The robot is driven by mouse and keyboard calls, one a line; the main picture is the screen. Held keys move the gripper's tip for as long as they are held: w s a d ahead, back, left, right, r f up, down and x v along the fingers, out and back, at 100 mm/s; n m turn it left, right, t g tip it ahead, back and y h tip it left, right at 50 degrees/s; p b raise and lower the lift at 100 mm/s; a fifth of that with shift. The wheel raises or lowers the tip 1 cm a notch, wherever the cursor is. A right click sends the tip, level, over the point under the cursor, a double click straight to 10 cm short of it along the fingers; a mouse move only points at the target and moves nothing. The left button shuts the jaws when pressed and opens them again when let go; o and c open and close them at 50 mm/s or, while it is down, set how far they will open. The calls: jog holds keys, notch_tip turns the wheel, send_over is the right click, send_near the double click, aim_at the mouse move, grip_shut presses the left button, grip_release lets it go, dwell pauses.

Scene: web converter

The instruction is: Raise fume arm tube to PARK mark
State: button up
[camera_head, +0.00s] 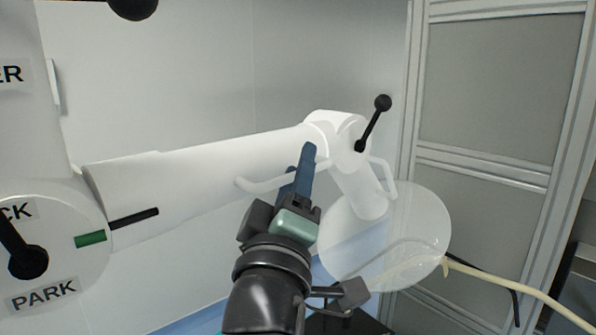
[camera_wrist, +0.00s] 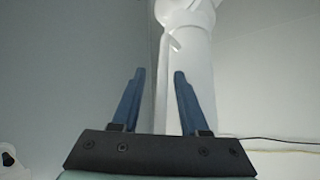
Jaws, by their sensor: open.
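The white fume arm tube (camera_head: 215,165) slopes gently up from a round joint plate (camera_head: 60,250) at left to a white elbow (camera_head: 330,132). A black pointer (camera_head: 133,218) on the tube's left end lies above and right of a green mark (camera_head: 90,240) on the plate. The PARK label (camera_head: 42,295) is at the plate's bottom. A white handle bar (camera_head: 262,184) hangs below the tube near my gripper (camera_head: 300,165). In the wrist view, my gripper (camera_wrist: 160,76) is open, with the white arm (camera_wrist: 190,70) beyond its blue fingers.
A clear round hood (camera_head: 400,240) hangs below the elbow, right of my gripper. A black ball lever (camera_head: 375,122) sticks up from the elbow. A cream hose (camera_head: 510,289) runs at lower right. Framed cabinet panels (camera_head: 500,80) stand at right.

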jog(key=shift+f, duration=0.1)
jog(key=shift+s+a+f, duration=0.1)
jog(key=shift+s+f, duration=0.05)
jog(key=b+v, duration=0.6)
jog(key=v, duration=0.6)
jog(key=shift+s, duration=0.3)
jog(key=s+r+m+t+y, duration=0.2)
jog(key=r+m, duration=0.2)
jog(key=r, duration=0.2)
jog(key=s+r+m+t+y, duration=0.3)
jog(key=r+m, duration=0.2)
jog(key=r, duration=0.2)
jog(key=shift+t, duration=0.3)
